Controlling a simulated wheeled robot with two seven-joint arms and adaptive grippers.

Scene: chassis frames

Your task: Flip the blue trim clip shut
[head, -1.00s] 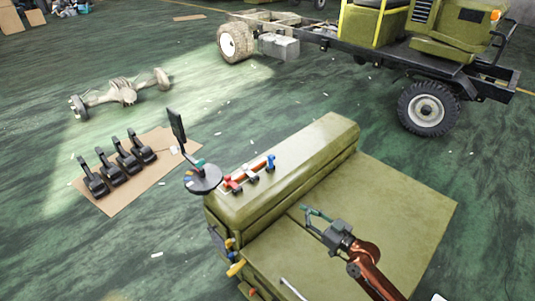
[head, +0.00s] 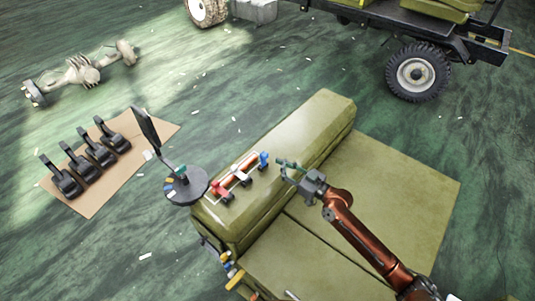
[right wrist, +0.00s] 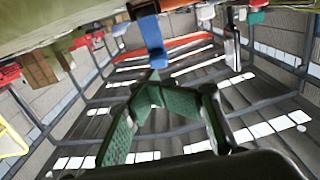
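The blue trim clip (head: 264,157) stands at the far right end of a short row on top of the long olive padded block (head: 308,118). In the right wrist view its blue flap (right wrist: 153,42) projects toward my fingertips. My right gripper (head: 281,163) is just right of the clip, above the block's edge. Its green-padded fingers (right wrist: 154,82) come together at the tips, with nothing seen between them. The tips are very close to the flap; I cannot tell whether they touch. My left gripper is out of view.
A red clip (head: 218,189) and a white clip (head: 240,174) stand left of the blue one. A round dark stand (head: 187,187) with an upright panel is beside the block. A flat olive panel (head: 400,185) lies right. Pedals rest on cardboard (head: 95,200).

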